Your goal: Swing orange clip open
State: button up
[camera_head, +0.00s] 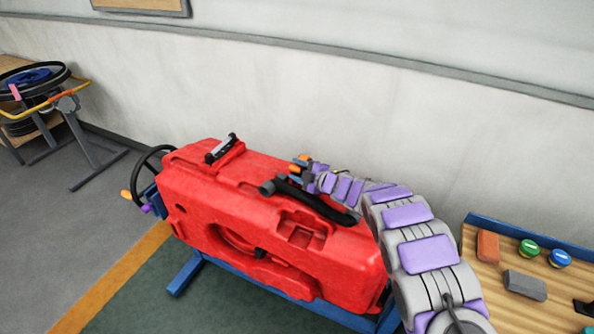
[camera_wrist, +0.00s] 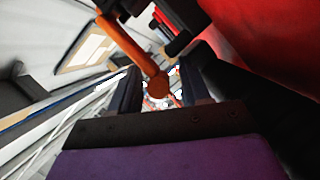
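The orange clip (camera_wrist: 135,48) is a slim bar with a rounded end in the wrist view. It runs down from the top left, and its rounded end shows between the two fingers of my gripper (camera_wrist: 160,80). The fingers are apart, with gaps on both sides of the clip, so no grip on it shows. In the head view, my gripper (camera_head: 305,176) is at the top rear of the red tank (camera_head: 230,200). A small orange part of the clip (camera_head: 303,158) shows by the fingertips. The fingers and arm partly hide that area.
A black tube-like handle (camera_head: 312,198) lies on the tank top close to my gripper. A black latch (camera_head: 222,148) sits farther left. The wall (camera_head: 330,100) rises close behind. A wooden bench (camera_head: 490,268) with blocks and knobs stands at right.

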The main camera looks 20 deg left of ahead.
jog(key=shift+d+r, duration=0.1)
jog(key=shift+d, duration=0.15)
jog(key=c, duration=0.3)
jog(key=shift+a, duration=0.1)
jog(key=c, duration=0.4)
jog(key=shift+s, duration=0.1)
grip_shut()
jog(key=shift+s+p, duration=0.1)
jog(key=shift+p, duration=0.25)
